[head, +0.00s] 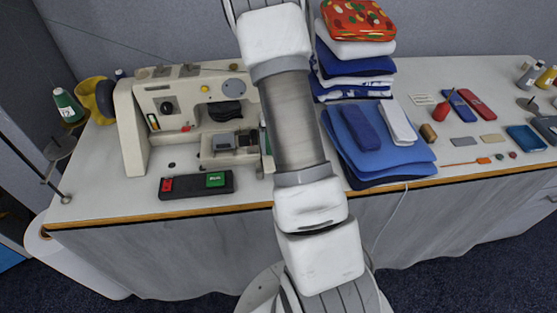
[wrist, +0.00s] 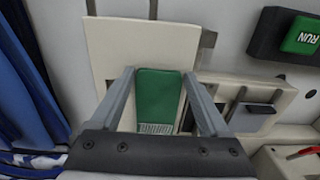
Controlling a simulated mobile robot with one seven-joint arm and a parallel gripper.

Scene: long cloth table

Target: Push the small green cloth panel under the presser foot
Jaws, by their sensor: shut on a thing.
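The small green cloth panel (wrist: 158,98) lies upright in the wrist view, over a cream plate (wrist: 135,40). My gripper (wrist: 157,74) has one finger along each side of the panel and is shut on it. The panel's near end shows a pale striped edge. The sewing machine (head: 192,90) stands at the left of the table in the head view. Its bed parts, with a dark grey block (wrist: 262,108), lie right of my gripper in the wrist view. I cannot clearly make out the presser foot.
A control box (head: 196,185) with red and green buttons sits before the machine. Stacked folded cloths (head: 355,60) and blue cloths (head: 385,150) lie right of my arm. Small tools and spools lie farther right. A green thread cone (head: 68,105) stands at the far left.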

